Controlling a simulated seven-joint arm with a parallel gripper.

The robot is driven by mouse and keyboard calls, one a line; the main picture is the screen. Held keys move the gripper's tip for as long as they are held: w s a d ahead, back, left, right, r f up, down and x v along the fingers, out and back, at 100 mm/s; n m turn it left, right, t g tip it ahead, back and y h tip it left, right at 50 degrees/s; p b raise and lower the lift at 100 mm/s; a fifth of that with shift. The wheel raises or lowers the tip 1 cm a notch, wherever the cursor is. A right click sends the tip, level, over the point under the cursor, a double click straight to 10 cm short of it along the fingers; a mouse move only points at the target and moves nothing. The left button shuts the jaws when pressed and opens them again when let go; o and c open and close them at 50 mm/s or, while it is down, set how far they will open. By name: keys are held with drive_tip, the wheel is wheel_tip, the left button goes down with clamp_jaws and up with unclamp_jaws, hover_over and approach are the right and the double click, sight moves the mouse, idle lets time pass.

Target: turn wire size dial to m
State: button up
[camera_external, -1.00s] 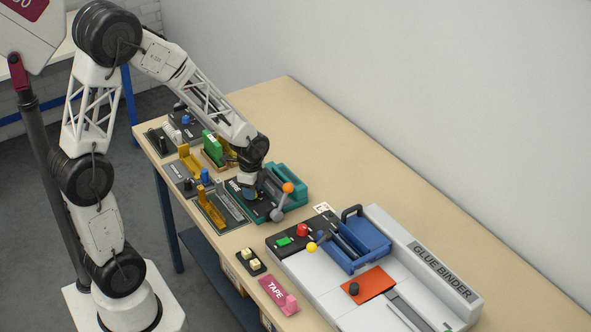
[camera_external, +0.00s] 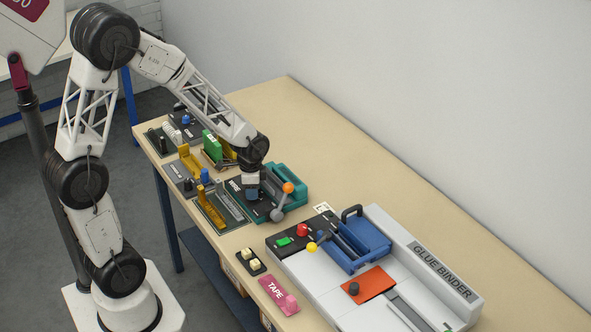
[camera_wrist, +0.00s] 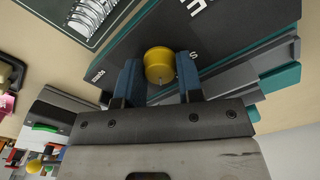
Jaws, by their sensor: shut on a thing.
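The wire size dial (camera_wrist: 158,60) is a round yellow knob on a dark panel (camera_wrist: 222,32) in the wrist view. My gripper (camera_wrist: 160,76) has its two blue fingers on either side of the knob and is shut on it. A white letter S shows on the panel just right of the right finger, and part of a larger white label is near the top. No M mark can be made out. In the external view my gripper (camera_external: 251,194) points down at the dark panel of the teal machine (camera_external: 293,178); the dial is hidden there.
A grey lever with an orange ball (camera_external: 288,187) stands right beside my gripper. Yellow and grey fixtures (camera_external: 211,214) lie close on the left. The glue binder (camera_external: 440,272) stands at the front right. The table behind the machines is clear.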

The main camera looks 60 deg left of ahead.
drive_tip(key=n, duration=0.3)
drive_tip(key=shift+n, duration=2.3)
drive_tip(key=o, duration=0.9)
drive_tip(key=shift+r, duration=0.15)
drive_tip(key=shift+r, duration=3.8)
